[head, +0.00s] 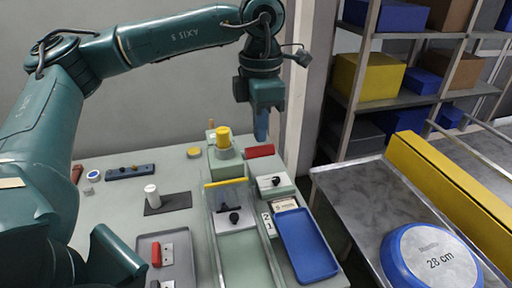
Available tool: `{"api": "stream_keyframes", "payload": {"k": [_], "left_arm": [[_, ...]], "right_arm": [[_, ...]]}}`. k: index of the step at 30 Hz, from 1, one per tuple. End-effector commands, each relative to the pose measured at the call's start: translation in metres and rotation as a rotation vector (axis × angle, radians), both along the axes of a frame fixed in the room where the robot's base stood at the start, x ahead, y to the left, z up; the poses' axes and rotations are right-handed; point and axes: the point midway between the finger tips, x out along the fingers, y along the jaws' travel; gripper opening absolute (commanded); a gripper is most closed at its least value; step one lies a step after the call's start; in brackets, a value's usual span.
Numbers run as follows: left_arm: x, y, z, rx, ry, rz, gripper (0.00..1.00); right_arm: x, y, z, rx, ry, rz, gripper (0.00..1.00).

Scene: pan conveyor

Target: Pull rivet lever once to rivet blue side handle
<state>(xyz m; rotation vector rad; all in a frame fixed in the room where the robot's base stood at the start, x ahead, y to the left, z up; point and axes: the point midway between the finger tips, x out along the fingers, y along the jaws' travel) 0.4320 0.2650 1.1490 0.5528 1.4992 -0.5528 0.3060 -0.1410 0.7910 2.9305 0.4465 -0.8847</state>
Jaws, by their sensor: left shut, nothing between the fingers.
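My left gripper (261,136) is shut and empty, pointing down above the back right part of the work table, near the red block (258,151) and apart from the table. A green device with a yellow knob (223,136) stands to its lower left. A lever with a black knob (234,217) sits on a grey block in the middle channel. Another black knob (276,181) tops a pale box to its right. I cannot tell which of these is the rivet lever. A blue pan marked 28 cm (433,258) lies at right; no blue side handle can be made out.
A blue tray (305,245) lies at the table's right edge. A grey tray (180,272) holds red-and-grey parts. A white cylinder (152,194) stands on a dark mat. The metal conveyor (350,190) has a yellow rail (440,180). Shelves with boxes stand behind.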

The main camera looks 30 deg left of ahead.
Motion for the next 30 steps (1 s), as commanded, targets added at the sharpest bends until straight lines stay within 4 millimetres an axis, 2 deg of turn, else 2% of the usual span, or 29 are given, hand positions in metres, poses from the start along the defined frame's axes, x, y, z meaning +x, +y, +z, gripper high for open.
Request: {"api": "stream_keyframes", "payload": {"k": [11, 30], "left_arm": [[0.000, 0.000, -0.004, 0.000, 0.000, 0.000, 0.00], [-0.005, -0.006, -0.043, 0.001, 0.002, 0.001, 0.00]], "right_arm": [[-0.003, 0.000, -0.005, 0.000, 0.008, -0.001, 0.36], [0.000, 0.001, -0.040, 0.000, -0.001, 0.000, 0.36]]}}
